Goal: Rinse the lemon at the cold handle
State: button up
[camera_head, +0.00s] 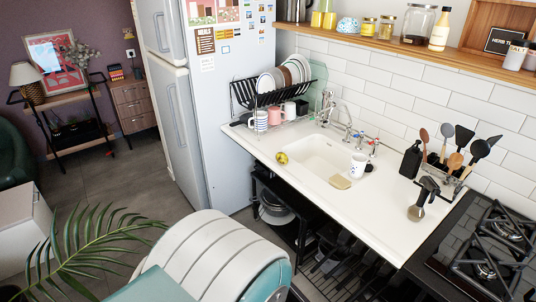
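A small yellow lemon (282,158) lies on the white counter at the left rim of the sink (318,150). The metal tap (328,108) stands behind the basin. To its right is a cold handle with a blue mark (359,134), and a hot handle with a red mark (374,143) is further right. Both handles are small in the picture, and I cannot tell whether water runs. My gripper does not show in this view.
A white patterned cup (358,164) and a tan sponge (340,182) are at the sink's right side. A dish rack (262,96) with mugs below stands left. A dark bottle (411,160), a spray bottle (422,198) and a utensil holder (442,170) stand right, before the hob (492,250).

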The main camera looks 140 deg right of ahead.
aim_at(361, 133)
jog(key=k+j+z, duration=0.1)
jog(key=z, duration=0.25)
jog(key=k+z, duration=0.1)
jog(key=z, duration=0.25)
jog(key=k+z, duration=0.1)
jog(key=z, duration=4.8)
jog(key=i+j+z, duration=0.3)
jog(key=i+j, duration=0.15)
jog(key=i+j+z, duration=0.35)
jog(key=i+j, duration=0.2)
jog(key=i+j+z, duration=0.3)
jog(key=i+j, duration=0.2)
jog(key=j, duration=0.2)
